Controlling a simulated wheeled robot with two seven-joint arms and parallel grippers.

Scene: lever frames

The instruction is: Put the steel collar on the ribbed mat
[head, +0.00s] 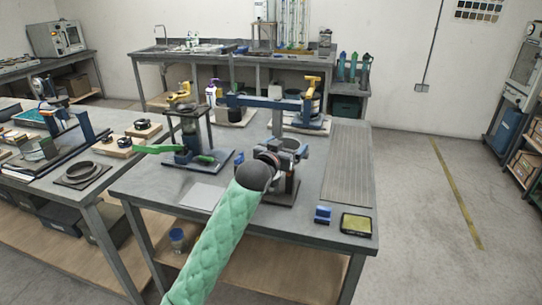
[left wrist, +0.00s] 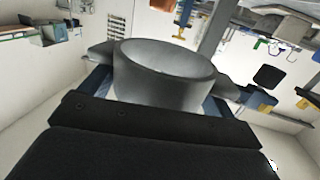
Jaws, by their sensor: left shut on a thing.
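The steel collar (left wrist: 165,72), a short grey metal ring, fills the middle of the left wrist view. It sits between the fingers of my left gripper (left wrist: 168,85), which is shut on it. In the head view my left gripper (head: 287,150) is over the middle of the table, with the collar (head: 291,144) at its far side. The gripper partly hides the dark stand below, so I cannot tell whether the collar is clear of it. The ribbed mat (head: 348,165), long and grey, lies along the table's right side, right of the gripper. My right gripper is not in view.
Blue-and-yellow lever frames (head: 265,102) stand at the table's back. A green-handled device (head: 190,150) stands at the left. A small blue block (head: 323,214) and a yellow-green pad (head: 356,224) lie at the front right. A flat grey plate (head: 201,196) lies front left.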

